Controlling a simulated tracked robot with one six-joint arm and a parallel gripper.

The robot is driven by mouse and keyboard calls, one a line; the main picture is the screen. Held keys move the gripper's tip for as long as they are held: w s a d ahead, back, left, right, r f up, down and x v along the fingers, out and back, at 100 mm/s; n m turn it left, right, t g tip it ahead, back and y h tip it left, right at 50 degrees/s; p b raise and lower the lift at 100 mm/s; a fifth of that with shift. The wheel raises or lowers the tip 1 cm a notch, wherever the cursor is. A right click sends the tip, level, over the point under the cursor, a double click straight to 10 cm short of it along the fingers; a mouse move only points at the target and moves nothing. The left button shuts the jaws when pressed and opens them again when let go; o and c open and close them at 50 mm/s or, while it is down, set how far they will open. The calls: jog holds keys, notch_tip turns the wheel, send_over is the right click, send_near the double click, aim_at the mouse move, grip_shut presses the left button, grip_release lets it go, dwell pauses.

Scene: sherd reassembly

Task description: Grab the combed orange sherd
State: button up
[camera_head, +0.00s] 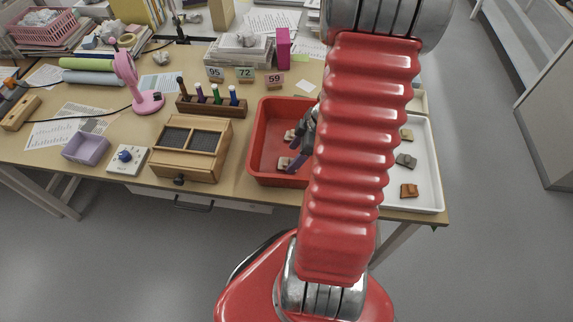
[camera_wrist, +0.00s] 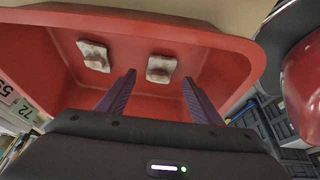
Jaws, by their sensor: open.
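An orange-brown sherd (camera_head: 409,190) lies at the near end of the white tray (camera_head: 428,165), right of my arm in the head view. Its surface pattern is too small to make out. My gripper (camera_head: 291,160) is over the red bin (camera_head: 257,150), well to the left of that sherd. In the wrist view its two dark purple fingers (camera_wrist: 158,80) are apart, with nothing held between them. Two pale sherds with raised lumps, a left one (camera_wrist: 94,56) and a right one (camera_wrist: 160,69), lie on the bin floor beyond the fingers.
A grey sherd (camera_head: 405,160) and a tan sherd (camera_head: 406,134) also lie in the tray. My arm hides the tray's left side. A wooden box (camera_head: 191,150), a pen rack (camera_head: 211,105) and numbered cards (camera_head: 245,74) stand left of and behind the bin.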

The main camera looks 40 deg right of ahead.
aim_at(288, 162)
jog(key=shift+x, duration=1.7)
jog(key=c, duration=1.2)
jog(key=shift+r, duration=5)
